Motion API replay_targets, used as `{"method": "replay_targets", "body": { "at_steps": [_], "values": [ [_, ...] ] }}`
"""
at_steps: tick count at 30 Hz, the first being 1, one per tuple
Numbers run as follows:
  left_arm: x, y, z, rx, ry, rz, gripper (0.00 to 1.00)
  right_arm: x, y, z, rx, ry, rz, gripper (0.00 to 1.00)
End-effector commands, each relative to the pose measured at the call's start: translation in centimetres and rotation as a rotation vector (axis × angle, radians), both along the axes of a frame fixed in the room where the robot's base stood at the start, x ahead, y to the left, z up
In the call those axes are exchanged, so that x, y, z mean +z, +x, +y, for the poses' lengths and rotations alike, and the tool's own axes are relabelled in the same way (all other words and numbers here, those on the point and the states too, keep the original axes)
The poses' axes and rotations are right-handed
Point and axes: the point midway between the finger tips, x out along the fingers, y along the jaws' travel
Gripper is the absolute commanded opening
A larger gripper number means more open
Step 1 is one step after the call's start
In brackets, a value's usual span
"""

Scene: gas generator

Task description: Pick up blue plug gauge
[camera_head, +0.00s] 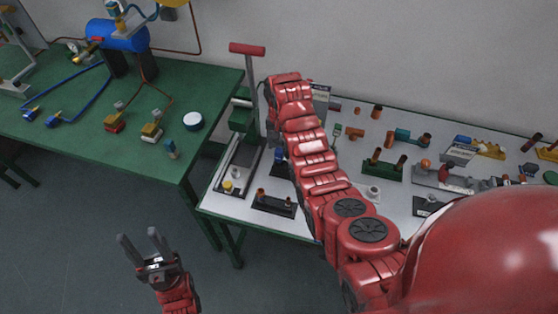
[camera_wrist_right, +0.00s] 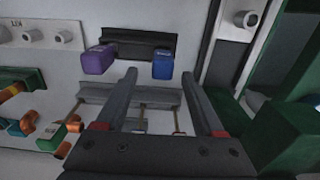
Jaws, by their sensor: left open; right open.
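The blue plug gauge (camera_wrist_right: 163,64) shows its blue block end in the right wrist view, at a dark rack (camera_wrist_right: 140,42) beside a purple gauge (camera_wrist_right: 99,60). My right gripper (camera_wrist_right: 159,75) is open, and the blue block appears between and just beyond its two fingertips. Nothing is held in it. I cannot tell how far apart in depth they are. In the head view a small blue piece (camera_head: 279,154) shows beside my right arm and may be the same gauge; the arm hides my right gripper there. My left gripper (camera_head: 145,243) is open and empty, above the floor.
The white table (camera_head: 221,203) holds a green press with a red handle (camera_head: 247,49), a green block with copper pieces (camera_head: 379,165) and several small fittings. A green table (camera_head: 60,115) at left carries a blue tank (camera_head: 118,36). Floor around my left gripper is clear.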

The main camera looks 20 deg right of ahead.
Motion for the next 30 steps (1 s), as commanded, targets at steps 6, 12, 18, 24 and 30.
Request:
{"method": "replay_targets", "body": {
  "at_steps": [6, 12, 18, 24, 30],
  "values": [
    [2.6, 0.0, 0.0, 0.000, 0.000, 0.000, 0.50, -1.7, -0.3, 0.5, 0.001, 0.001, 0.004, 0.70],
    [3.4, 0.0, 0.0, 0.000, 0.000, 0.000, 0.50, -4.2, -0.3, 0.6, 0.001, 0.001, 0.003, 0.70],
    [3.6, 0.0, 0.0, 0.000, 0.000, 0.001, 0.50, -5.2, -0.3, 0.6, 0.000, 0.001, 0.002, 0.70],
    [3.6, 0.0, 0.0, 0.000, 0.000, 0.000, 0.50, -5.3, -0.3, 0.6, 0.000, 0.000, 0.000, 0.70],
    [3.6, 0.0, 0.0, 0.000, 0.000, 0.000, 0.50, -5.3, -0.3, 0.6, 0.000, 0.000, 0.000, 0.39]
  ]
}}
